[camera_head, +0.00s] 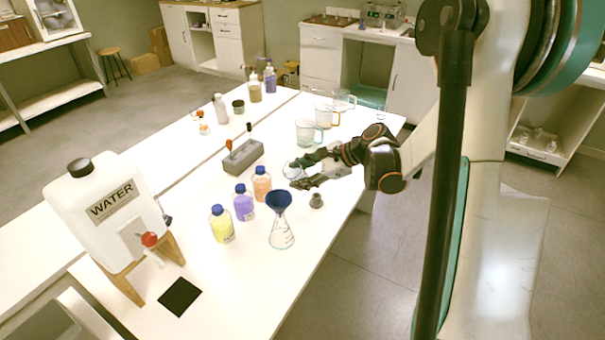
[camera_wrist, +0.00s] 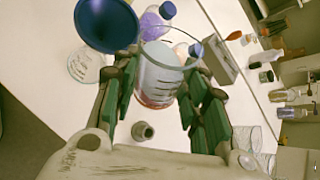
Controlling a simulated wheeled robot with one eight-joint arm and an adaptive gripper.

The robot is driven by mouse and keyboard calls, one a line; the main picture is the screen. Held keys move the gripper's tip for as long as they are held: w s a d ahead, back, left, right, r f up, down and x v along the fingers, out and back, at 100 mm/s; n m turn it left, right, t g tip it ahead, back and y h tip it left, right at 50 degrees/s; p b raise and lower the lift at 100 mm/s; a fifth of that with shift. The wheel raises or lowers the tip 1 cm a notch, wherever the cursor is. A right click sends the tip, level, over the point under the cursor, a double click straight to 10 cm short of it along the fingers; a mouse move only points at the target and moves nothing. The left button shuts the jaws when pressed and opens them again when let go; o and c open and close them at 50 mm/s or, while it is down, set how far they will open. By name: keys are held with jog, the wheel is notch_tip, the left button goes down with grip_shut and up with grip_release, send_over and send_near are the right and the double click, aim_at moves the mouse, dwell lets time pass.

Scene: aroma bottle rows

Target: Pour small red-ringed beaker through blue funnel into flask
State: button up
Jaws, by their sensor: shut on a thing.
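A small clear beaker (camera_wrist: 158,78) is between the green fingers of my gripper (camera_wrist: 162,66) in the wrist view, with a reddish band or liquid low in it. In the head view the beaker (camera_head: 292,170) shows at the tips of my gripper (camera_head: 303,172), which is shut on it above the table. A blue funnel (camera_head: 279,201) sits in the neck of a clear conical flask (camera_head: 281,236), in front of and left of the gripper. In the wrist view the funnel (camera_wrist: 107,24) and flask (camera_wrist: 86,66) are at upper left. The beaker is apart from the funnel.
Yellow (camera_head: 221,226), purple (camera_head: 243,204) and orange (camera_head: 261,184) bottles with blue caps stand left of the funnel. A small grey piece (camera_head: 316,201) is right of it. Larger beakers (camera_head: 308,132) stand behind the gripper. A water tank (camera_head: 108,207) is at left.

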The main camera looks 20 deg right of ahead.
jog(key=shift+s+a+r+n+h+p, duration=0.1)
jog(key=shift+a+r+n+h+p, duration=0.15)
jog(key=shift+r+p, duration=0.3)
jog(key=shift+s+a+r+n+h+p, duration=0.15)
jog(key=shift+a+r+h+p, duration=0.1)
jog(key=shift+r+p, duration=0.25)
jog(key=shift+s+a+f+n+t+h, duration=0.1)
jog(key=shift+a+f+n+t+h, duration=0.1)
jog(key=shift+f+n+t+h, duration=0.3)
jog(key=shift+r+h+p, duration=0.15)
jog(key=shift+h+p, duration=0.25)
jog(key=shift+p, duration=0.05)
jog(key=shift+a+r+n+t+h+b, duration=0.1)
jog(key=shift+r+n+t+h+b, duration=0.2)
jog(key=shift+r+n+t+h, duration=0.65)
dwell(5.0)
